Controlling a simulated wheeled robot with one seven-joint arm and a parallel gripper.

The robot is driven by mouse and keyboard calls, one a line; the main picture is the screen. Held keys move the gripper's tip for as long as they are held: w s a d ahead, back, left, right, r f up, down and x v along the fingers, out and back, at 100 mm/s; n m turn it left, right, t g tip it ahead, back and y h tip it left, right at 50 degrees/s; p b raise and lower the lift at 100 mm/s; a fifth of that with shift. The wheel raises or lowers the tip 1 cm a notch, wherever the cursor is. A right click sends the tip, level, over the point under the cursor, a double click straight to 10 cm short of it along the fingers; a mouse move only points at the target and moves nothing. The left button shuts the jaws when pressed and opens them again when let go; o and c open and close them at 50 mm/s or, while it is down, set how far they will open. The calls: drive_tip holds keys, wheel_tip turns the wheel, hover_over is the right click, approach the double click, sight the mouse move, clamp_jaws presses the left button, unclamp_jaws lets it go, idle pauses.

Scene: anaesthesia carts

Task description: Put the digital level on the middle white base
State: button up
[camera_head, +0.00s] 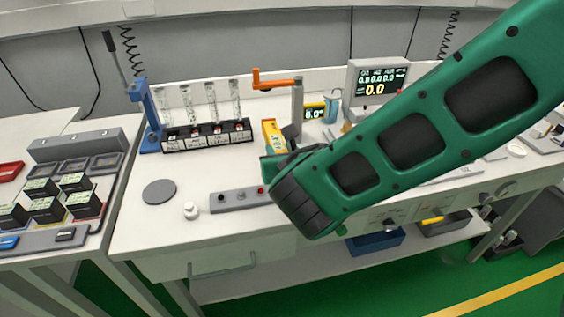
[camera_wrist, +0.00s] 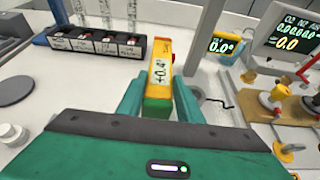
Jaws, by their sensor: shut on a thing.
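The digital level is a yellow-orange block with a pale screen reading about +0.4°. It shows upright in the wrist view (camera_wrist: 161,62) and partly in the head view (camera_head: 272,134). My gripper (camera_wrist: 158,98) is shut on its lower part, with a green finger on each side. In the head view my gripper (camera_head: 278,160) is over the white worktop of the middle cart (camera_head: 140,220); my arm hides part of the worktop. I cannot tell whether the level touches the surface. No separate white base is clearly distinguishable.
A black rack with glass tubes (camera_head: 208,135) stands behind on the left, beside a blue stand (camera_head: 150,115). A grey post with an orange arm (camera_head: 297,105) and a 0.0° display (camera_head: 315,112) are close behind. A grey control strip (camera_head: 238,198) lies in front. A monitor (camera_head: 378,80) stands right.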

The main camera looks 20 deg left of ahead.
drive_tip(key=shift+w+f, duration=0.1)
drive_tip(key=shift+f, duration=1.9)
drive_tip(key=shift+f, duration=0.15)
drive_tip(key=o, duration=1.2)
drive_tip(key=shift+r, duration=0.2)
drive_tip(key=v, duration=1.1)
drive_tip(key=shift+s+d+r, duration=0.15)
drive_tip(key=shift+s, duration=0.2)
